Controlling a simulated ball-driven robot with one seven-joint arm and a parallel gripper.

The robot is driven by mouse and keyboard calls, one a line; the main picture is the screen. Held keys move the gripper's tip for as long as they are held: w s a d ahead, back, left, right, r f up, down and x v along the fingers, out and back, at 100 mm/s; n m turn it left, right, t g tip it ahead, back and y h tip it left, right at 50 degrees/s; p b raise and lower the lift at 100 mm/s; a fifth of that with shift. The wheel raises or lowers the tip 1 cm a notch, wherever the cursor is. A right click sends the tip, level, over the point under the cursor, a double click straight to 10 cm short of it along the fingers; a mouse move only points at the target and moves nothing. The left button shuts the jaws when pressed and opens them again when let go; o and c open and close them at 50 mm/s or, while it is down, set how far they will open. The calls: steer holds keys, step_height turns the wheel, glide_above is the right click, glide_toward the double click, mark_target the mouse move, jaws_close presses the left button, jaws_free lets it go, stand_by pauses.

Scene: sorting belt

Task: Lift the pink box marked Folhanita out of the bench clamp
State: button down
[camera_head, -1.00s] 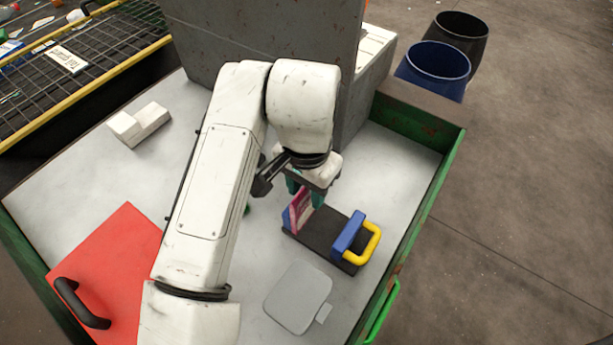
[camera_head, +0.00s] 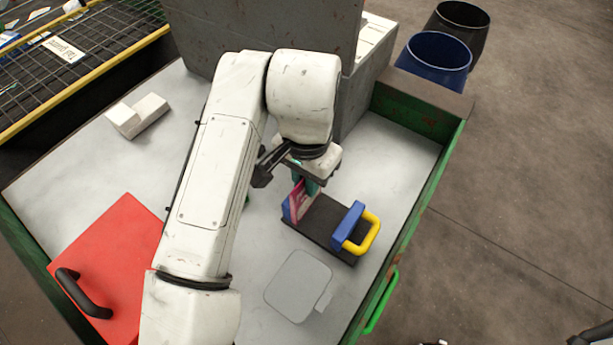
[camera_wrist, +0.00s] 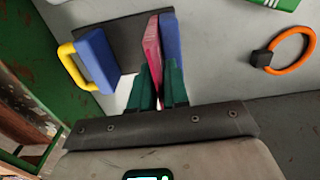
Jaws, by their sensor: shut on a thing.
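The pink box (camera_head: 300,198) stands upright in the bench clamp, beside its fixed blue jaw. The clamp has a black base (camera_head: 325,220), a second blue jaw (camera_head: 347,224) and a yellow handle (camera_head: 371,235). In the wrist view the pink box (camera_wrist: 152,48) lies close along the right blue jaw (camera_wrist: 170,40), with a wide gap to the left blue jaw (camera_wrist: 97,60). My gripper (camera_head: 307,187) is shut on the box from above. Its green fingers (camera_wrist: 159,90) show on both sides of the box's near end. The box's marking is not readable.
A red panel with a black handle (camera_head: 110,265) and a flat grey plate (camera_head: 298,286) lie on the bench. A white block (camera_head: 137,117) is at the back left. A grey upright slab (camera_head: 270,25) stands behind my arm. A green rim (camera_head: 425,190) edges the right side.

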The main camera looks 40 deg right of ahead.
steer(key=shift+s, duration=0.2)
steer(key=shift+s+d+r, duration=0.1)
steer(key=shift+s+d, duration=0.15)
steer(key=shift+s, duration=0.35)
steer(key=shift+s+d+r+p, duration=0.1)
steer(key=shift+s+d+p, duration=0.05)
steer(key=shift+s+p, duration=0.25)
step_height(320, 180, up, 8)
steer(key=p, duration=0.7)
steer(key=shift+r, duration=0.25)
stand_by(0.4)
steer(key=shift+d, duration=0.1)
